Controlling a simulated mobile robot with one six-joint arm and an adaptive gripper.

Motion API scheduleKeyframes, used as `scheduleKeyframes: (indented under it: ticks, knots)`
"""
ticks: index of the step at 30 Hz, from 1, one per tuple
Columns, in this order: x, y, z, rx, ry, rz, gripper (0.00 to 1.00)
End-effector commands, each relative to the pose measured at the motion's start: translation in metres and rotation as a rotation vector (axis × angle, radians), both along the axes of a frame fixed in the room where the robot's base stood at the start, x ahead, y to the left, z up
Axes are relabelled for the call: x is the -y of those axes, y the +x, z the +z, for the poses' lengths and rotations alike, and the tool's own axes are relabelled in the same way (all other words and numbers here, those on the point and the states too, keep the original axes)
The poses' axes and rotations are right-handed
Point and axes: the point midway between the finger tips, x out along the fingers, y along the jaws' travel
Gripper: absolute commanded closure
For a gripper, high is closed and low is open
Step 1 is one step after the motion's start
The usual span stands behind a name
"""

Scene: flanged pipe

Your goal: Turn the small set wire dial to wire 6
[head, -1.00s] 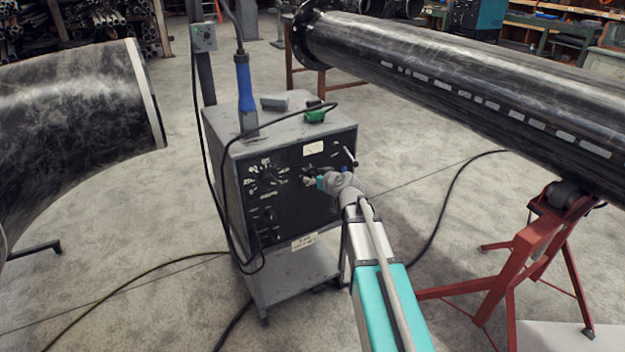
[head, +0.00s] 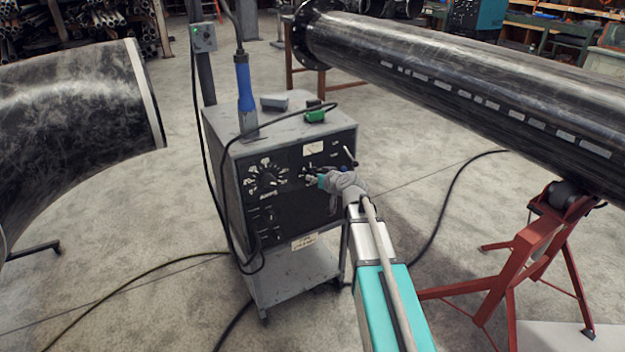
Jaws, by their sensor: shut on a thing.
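The grey welding machine (head: 228,190) stands on a low cart, its black front panel (head: 300,215) facing me. My gripper (head: 311,180) is at the upper right part of this panel, shut on the small set wire dial (head: 305,176). The gripper and wrist cover most of the dial, and its pointer and numbers cannot be read. A larger dial with white marks (head: 267,178) sits to the left on the same panel. A pale meter (head: 313,148) is above my gripper.
A blue-handled torch (head: 243,88), a grey block (head: 273,102) and a green clamp (head: 315,115) rest on top of the machine. A large black pipe (head: 470,80) on a red stand (head: 540,235) is at right. A pipe elbow (head: 75,110) is at left. Cables cross the floor.

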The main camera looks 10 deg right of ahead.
Motion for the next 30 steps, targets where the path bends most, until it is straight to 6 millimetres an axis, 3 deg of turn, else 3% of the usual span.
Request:
scheduleKeyframes:
  ticks: [18,30]
  knots:
    - [0.0004,-0.0021,-0.0040,-0.145,0.431,0.005,1.00]
    - [0.0003,-0.0030,-0.0031,-0.185,0.546,0.007,1.00]
